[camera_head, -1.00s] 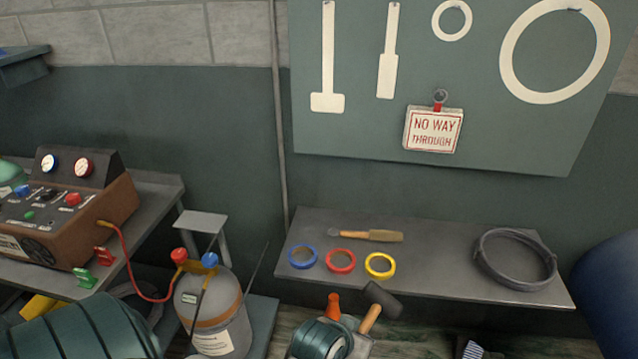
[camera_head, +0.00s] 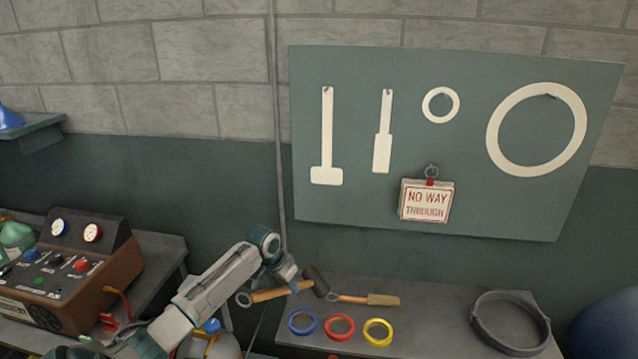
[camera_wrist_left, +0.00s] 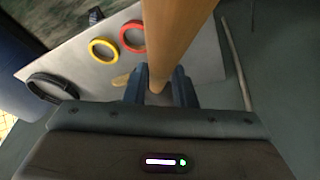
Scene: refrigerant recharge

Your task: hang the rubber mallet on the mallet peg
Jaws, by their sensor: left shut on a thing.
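The rubber mallet has a wooden handle (camera_head: 268,294) and a dark head (camera_head: 316,281). My left gripper (camera_head: 291,284) is shut on the handle, holding the mallet near the left end of the shelf. In the left wrist view the handle (camera_wrist_left: 178,30) runs up between the fingers (camera_wrist_left: 160,88); the mallet's head is not visible there. The mallet peg (camera_head: 326,90) is a small hook at the top of the white mallet-shaped outline (camera_head: 327,150) on the green board. That outline is bare. My right gripper is out of view.
A "NO WAY THROUGH" sign (camera_head: 427,201) hangs on the board (camera_head: 460,130). A gauge machine (camera_head: 70,270) stands at left.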

